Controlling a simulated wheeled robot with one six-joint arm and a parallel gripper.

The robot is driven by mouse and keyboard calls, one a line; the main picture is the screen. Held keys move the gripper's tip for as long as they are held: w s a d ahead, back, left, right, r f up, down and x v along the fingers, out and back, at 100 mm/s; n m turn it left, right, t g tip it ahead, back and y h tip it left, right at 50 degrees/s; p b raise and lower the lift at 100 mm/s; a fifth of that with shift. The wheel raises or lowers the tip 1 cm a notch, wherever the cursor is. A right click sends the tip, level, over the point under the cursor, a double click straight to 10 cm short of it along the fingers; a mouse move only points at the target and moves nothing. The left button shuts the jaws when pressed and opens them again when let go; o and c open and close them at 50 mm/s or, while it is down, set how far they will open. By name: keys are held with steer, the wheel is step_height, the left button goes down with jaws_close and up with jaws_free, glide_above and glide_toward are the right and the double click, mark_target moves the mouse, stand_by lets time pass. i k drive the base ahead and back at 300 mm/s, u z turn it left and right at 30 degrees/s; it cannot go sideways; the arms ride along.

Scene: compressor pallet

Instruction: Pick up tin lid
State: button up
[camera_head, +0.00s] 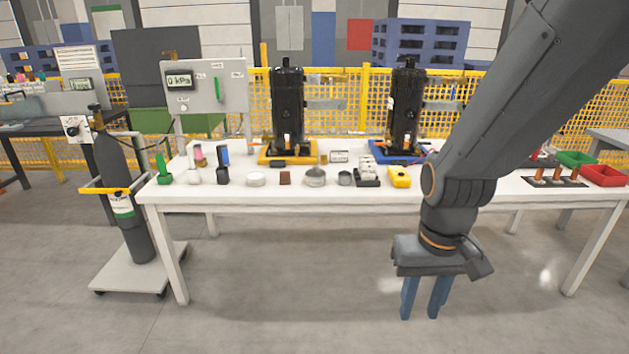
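My gripper (420,309) hangs in front of the white table (215,197), below the level of its top. Its two blue fingers point down and stand apart with nothing between them. Near the table's front edge sits a low grey round tin-like piece (315,178) with a raised top. Beside it on the right is a small dark grey round piece (345,179), and to the left a flat whitish round piece (256,179). They are too small to tell for sure which is the tin lid. All are well away from my gripper, up and to the left.
A brown block (285,177), a white-and-black block (367,174) and a yellow device (399,176) share the front row. Two tall black compressors (286,105) (405,105) stand behind. A gas cylinder (123,190) on a cart is at left.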

mark_target(316, 173)
steer(key=u, duration=0.6)
steer(key=i, duration=0.75)
steer(key=u, duration=0.8)
steer(key=i, duration=1.65)
steer(key=z, duration=0.95)
steer(key=i, duration=0.7)
steer(key=z, duration=0.6)
